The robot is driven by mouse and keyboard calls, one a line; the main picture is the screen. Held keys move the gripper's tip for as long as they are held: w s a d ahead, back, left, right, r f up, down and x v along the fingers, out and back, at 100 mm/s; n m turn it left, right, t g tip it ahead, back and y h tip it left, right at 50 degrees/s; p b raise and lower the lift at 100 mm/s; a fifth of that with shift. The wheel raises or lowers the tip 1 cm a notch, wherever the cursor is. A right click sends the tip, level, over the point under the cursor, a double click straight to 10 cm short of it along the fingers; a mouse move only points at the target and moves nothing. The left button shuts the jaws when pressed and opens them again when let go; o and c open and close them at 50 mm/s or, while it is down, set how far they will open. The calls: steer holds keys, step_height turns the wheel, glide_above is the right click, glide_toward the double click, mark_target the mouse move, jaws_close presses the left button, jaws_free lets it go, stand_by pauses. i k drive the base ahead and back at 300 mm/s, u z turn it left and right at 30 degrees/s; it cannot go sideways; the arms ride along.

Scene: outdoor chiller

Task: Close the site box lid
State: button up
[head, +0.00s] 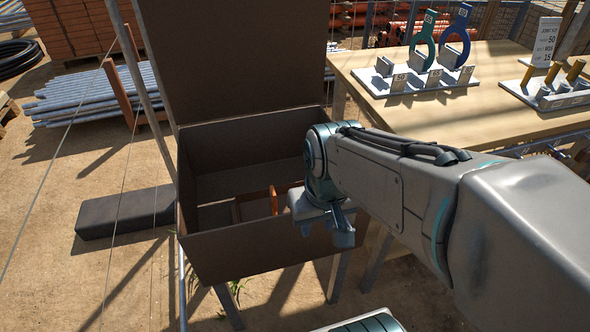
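The site box (255,251) is a dark grey-brown open-topped box on legs, left of centre in the head view. Its lid (232,52) stands raised, upright at the back of the box, and runs out of the top of the picture. Inside the box lies a reddish-brown framed item (274,199), partly hidden by the front wall. My gripper (340,238) points down at the right part of the box, near its front right corner. My wrist and arm hide that corner. The gripper's fingers show only in part, and their opening is unclear.
A wooden table (420,118) to the right carries grey stands with a green and a blue ring-headed tool. A dark block (125,212) lies on the ground left of the box. Pipes (90,92) are stacked behind it. A thin post and wires pass along the box's left side.

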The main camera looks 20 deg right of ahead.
mark_target(215, 59)
steer(key=k, duration=0.5)
steer(key=z, duration=0.8)
steer(key=i, duration=1.1)
steer(key=u, duration=0.8)
